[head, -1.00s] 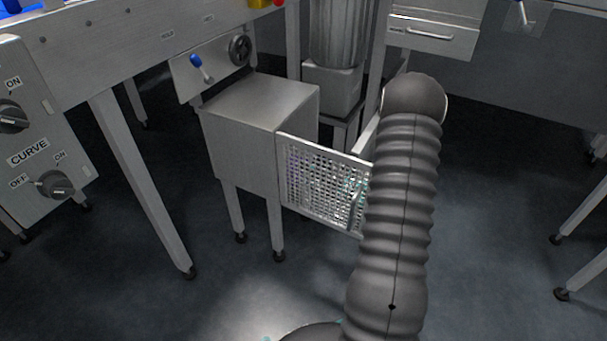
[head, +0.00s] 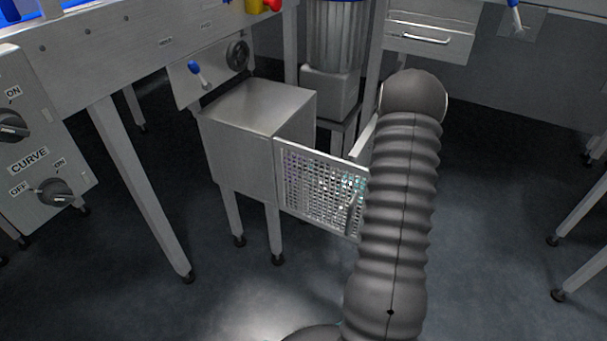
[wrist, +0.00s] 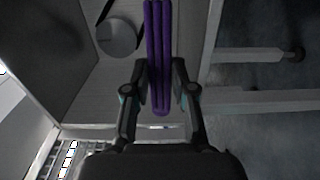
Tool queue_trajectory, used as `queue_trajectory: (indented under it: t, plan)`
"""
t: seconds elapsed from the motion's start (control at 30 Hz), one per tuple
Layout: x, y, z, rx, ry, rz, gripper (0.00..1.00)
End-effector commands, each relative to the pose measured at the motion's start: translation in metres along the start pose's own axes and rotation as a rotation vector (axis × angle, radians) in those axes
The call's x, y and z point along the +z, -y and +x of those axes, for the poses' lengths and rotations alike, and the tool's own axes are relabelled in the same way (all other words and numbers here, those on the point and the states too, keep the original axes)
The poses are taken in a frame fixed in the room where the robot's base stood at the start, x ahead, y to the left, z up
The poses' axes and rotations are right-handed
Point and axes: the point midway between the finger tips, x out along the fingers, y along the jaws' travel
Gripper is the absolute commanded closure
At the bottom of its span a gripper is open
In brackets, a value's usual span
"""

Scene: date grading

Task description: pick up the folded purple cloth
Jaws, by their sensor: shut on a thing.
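The folded purple cloth (wrist: 159,50) shows in the wrist view as a long narrow bundle of folds, running from the top edge down to between my fingers. My gripper (wrist: 160,82) is shut on it, one finger on each side near its lower end. Behind the cloth is a pale grey surface; I cannot tell whether the cloth touches it. In the head view neither the cloth nor the gripper shows; my own arm covers the middle right.
A metal cabinet (head: 258,105) on legs has a perforated door (head: 318,190) standing open beside my arm. A table leg (head: 140,185) stands at the left and a drawer (head: 430,35) is at the back. The dark floor (head: 490,270) at the right is clear.

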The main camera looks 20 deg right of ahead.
Motion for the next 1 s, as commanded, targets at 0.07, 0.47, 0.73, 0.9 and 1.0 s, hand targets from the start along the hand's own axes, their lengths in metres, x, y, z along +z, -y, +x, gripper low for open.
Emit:
queue_trajectory:
  t: [0.07, 0.47, 0.73, 0.9, 1.0]
  plan:
    - [0.0, 0.001, 0.0, 0.0, 0.0, 0.0, 1.0]
    - [0.001, -0.013, -0.037, 0.001, 0.004, -0.002, 1.0]
    - [0.001, -0.025, -0.069, 0.001, 0.003, -0.002, 1.0]
    - [0.001, -0.031, -0.09, 0.0, 0.003, -0.002, 1.0]
    - [0.001, -0.036, -0.102, 0.0, 0.003, -0.002, 1.0]
